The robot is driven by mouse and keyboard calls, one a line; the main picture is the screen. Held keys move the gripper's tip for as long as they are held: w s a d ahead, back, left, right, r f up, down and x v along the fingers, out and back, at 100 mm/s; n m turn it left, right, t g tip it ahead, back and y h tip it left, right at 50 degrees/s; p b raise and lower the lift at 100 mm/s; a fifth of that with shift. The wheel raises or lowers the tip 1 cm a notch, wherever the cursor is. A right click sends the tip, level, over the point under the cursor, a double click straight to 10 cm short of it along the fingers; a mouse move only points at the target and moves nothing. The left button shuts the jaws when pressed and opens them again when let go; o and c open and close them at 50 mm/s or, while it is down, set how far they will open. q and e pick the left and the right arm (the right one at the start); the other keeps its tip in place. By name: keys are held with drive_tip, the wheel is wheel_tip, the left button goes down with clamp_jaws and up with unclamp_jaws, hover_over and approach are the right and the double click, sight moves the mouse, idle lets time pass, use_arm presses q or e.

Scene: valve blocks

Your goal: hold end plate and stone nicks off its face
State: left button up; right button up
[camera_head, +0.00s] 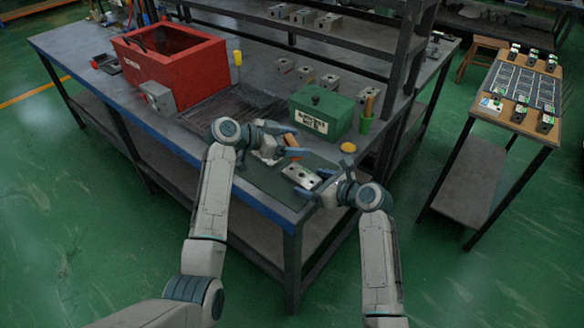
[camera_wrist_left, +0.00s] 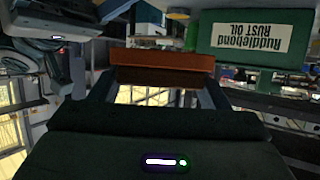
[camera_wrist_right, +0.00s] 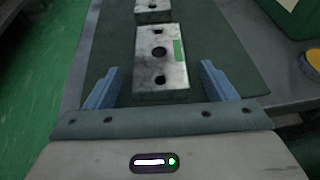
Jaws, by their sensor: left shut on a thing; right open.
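The end plate (camera_head: 301,176) is a grey metal plate with holes, lying flat on the dark green mat (camera_head: 262,182) at the bench's near corner. My right gripper (camera_head: 318,184) is open. In the right wrist view, its blue fingers stand on both sides of the plate's near end (camera_wrist_right: 160,75), with gaps; I cannot tell their height above the mat. A small green mark shows on the plate's right edge. My left gripper (camera_head: 291,146) is shut on the orange-brown stone (camera_wrist_left: 160,62), beyond and left of the plate. The stone appears raised, apart from the plate.
A second metal block (camera_wrist_right: 152,12) lies past the plate. Behind stand a green rust oil box (camera_head: 322,110), a green cup (camera_head: 366,126) with a handle in it, and a yellow-topped thing (camera_head: 348,147). A red bin (camera_head: 175,65) is farther left. The bench edge is close.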

drive_tip(key=v, duration=1.2)
